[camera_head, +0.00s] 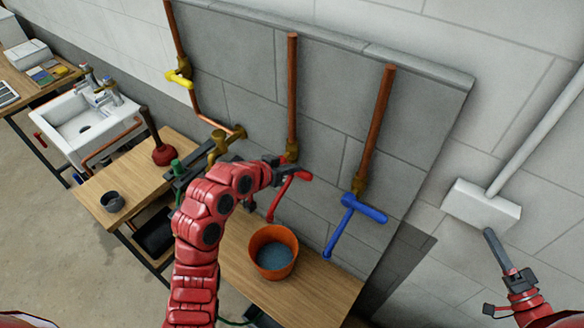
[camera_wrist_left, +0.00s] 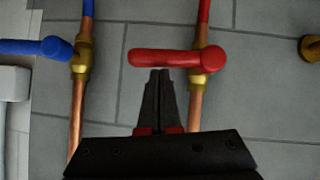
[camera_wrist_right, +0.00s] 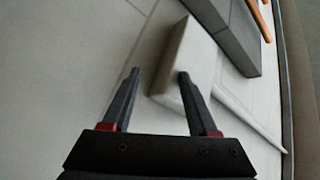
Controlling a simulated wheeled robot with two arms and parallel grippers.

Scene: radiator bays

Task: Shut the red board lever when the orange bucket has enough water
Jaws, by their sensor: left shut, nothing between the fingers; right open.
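The red lever (camera_head: 299,177) sits on the valve of the middle copper pipe, its handle sideways across the pipe; it also shows in the left wrist view (camera_wrist_left: 160,57). A red spout (camera_head: 273,208) slants down from this valve. The orange bucket (camera_head: 286,236) stands on the wooden bench below it, with blue-grey water (camera_head: 273,257) below its rim. I cannot make out a stream. My left gripper (camera_head: 277,172) is shut and empty, its tips (camera_wrist_left: 160,73) close by the red handle; touching or apart is unclear. My right gripper (camera_head: 504,248) is open and empty, away at the right (camera_wrist_right: 157,75).
A blue lever with a blue spout (camera_head: 370,208) is on the right pipe, a yellow lever (camera_head: 179,78) on the left one. A plunger (camera_head: 162,155) and a grey cup (camera_head: 112,201) stand on the left bench. A white block (camera_head: 480,206) with a pole is near my right gripper.

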